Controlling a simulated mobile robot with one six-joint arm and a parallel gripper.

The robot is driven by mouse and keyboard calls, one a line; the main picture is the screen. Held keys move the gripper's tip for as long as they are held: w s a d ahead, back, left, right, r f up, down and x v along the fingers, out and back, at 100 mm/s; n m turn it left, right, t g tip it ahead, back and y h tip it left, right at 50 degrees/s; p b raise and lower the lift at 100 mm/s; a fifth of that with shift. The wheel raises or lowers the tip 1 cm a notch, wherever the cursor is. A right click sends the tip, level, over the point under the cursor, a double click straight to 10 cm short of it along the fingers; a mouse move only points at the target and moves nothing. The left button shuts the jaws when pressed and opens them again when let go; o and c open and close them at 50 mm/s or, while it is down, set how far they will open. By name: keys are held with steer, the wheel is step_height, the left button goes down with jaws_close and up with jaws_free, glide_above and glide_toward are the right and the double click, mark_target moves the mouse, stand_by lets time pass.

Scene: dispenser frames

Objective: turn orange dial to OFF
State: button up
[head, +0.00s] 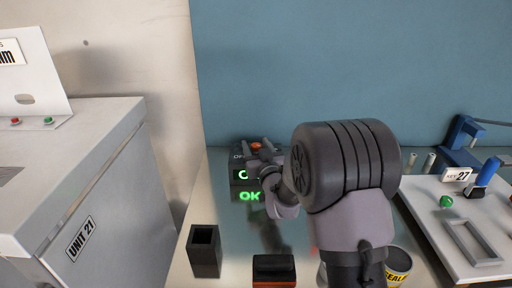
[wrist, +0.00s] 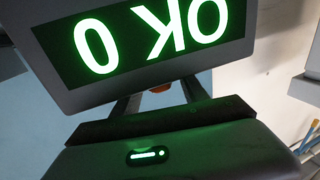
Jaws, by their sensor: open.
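The orange dial (head: 256,146) sits on top of a dark box (head: 238,152) with a lit green display, at the back of the bench in the head view. Part of the display is hidden behind my arm. My gripper (head: 262,155) is at the dial, with its fingers pointing towards it. In the wrist view the display (wrist: 150,38) reads "OK 0", seen upside down. A sliver of the orange dial (wrist: 160,88) shows between the two spread fingers of my gripper (wrist: 158,97). I cannot tell whether the fingers touch it. The dial's pointer and markings are hidden.
A dark open-topped square holder (head: 204,252) and a dark block with an orange-brown base (head: 274,270) stand at the bench front. A can (head: 398,268) is beside my arm. A panel with a green button (head: 446,201) is right; a grey cabinet (head: 105,180) stands left.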

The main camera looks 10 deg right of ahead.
steer(key=shift+w, duration=0.1)
jaws_close()
